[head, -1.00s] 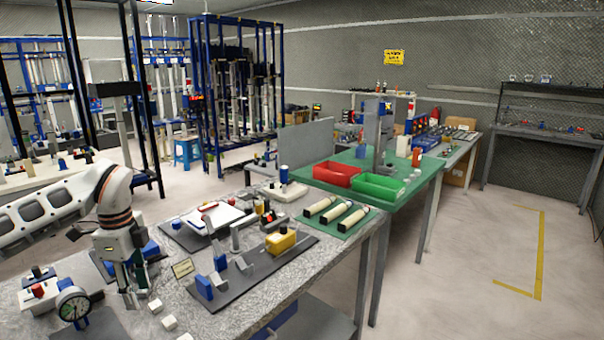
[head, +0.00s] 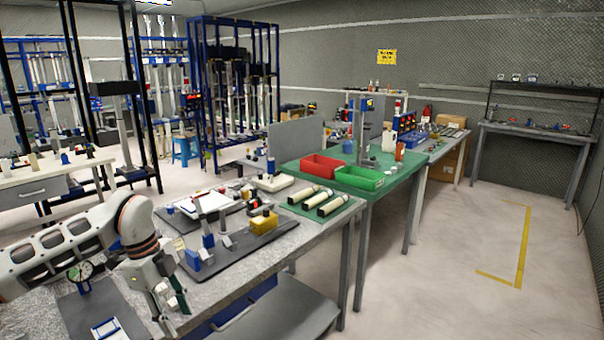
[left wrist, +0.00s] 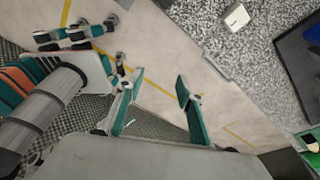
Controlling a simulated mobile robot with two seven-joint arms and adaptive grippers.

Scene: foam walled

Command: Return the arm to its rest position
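My left arm comes in from the left in the head view, low over the near end of the stone-topped bench (head: 262,259). My left gripper (head: 172,303) points down near the bench's front edge. In the left wrist view its two teal-padded fingers (left wrist: 158,92) are apart, with nothing between them and pale floor behind. My right arm is not seen in the head view. In the left wrist view, a white and teal part (left wrist: 78,36) at the upper left looks like my right gripper; its opening is unclear.
A dial gauge (head: 80,272) stands beside my left arm. A dark mat holds blue blocks and a yellow block (head: 263,223). Beyond are a green table (head: 405,172) with a red bin (head: 322,166) and green bin (head: 359,178). The floor at right is clear.

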